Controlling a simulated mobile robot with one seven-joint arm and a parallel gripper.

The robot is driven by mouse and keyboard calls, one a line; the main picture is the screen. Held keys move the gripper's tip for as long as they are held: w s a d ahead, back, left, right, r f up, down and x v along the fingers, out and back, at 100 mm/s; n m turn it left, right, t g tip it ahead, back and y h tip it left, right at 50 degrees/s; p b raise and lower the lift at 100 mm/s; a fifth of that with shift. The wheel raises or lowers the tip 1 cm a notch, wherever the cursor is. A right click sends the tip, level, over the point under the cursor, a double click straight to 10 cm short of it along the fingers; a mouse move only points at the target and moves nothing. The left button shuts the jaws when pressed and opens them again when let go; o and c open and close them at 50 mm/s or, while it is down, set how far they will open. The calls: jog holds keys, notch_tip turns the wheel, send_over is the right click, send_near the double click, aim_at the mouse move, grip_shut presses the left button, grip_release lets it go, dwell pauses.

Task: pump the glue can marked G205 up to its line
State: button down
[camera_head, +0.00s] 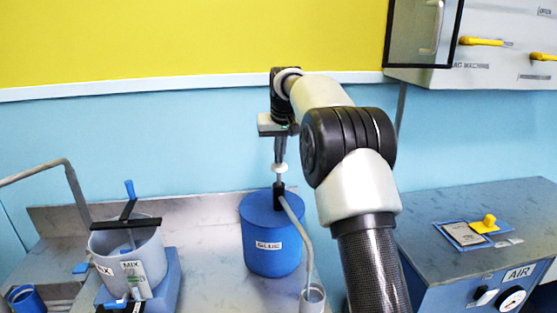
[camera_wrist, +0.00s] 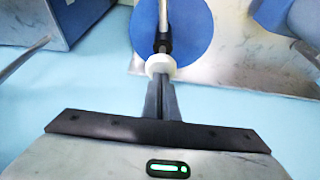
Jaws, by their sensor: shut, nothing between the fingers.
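A blue drum (camera_head: 268,250) labelled GLUE stands on the counter, with a black pump collar (camera_head: 279,196) on its lid. A thin rod rises from the collar to a white knob (camera_head: 279,168). A grey spout tube (camera_head: 299,226) curves down to a small grey cup (camera_head: 313,298), cut off by the lower edge. No G205 mark or fill line is readable. My gripper (camera_head: 279,156) is shut and empty, pointing down right above the knob. In the wrist view its fingertips (camera_wrist: 161,78) meet the white knob (camera_wrist: 161,66); I cannot tell whether they touch. The drum's lid (camera_wrist: 192,42) lies beyond.
A grey MIX pot (camera_head: 128,262) with a blue-handled stirrer stands at left, near a small blue cup (camera_head: 26,300). A blue AIR cabinet (camera_head: 480,275) with a gauge stands at right. A wall cabinet (camera_head: 490,40) with yellow handles hangs upper right.

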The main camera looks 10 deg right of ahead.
aim_at(279, 166)
jog(key=shift+f+b, duration=0.9)
jog(key=shift+f, duration=0.95)
notch_tip(279, 166, up, 5)
jog(key=p, duration=0.5)
jog(key=shift+r+b, duration=0.35)
jog(key=shift+r, duration=0.65)
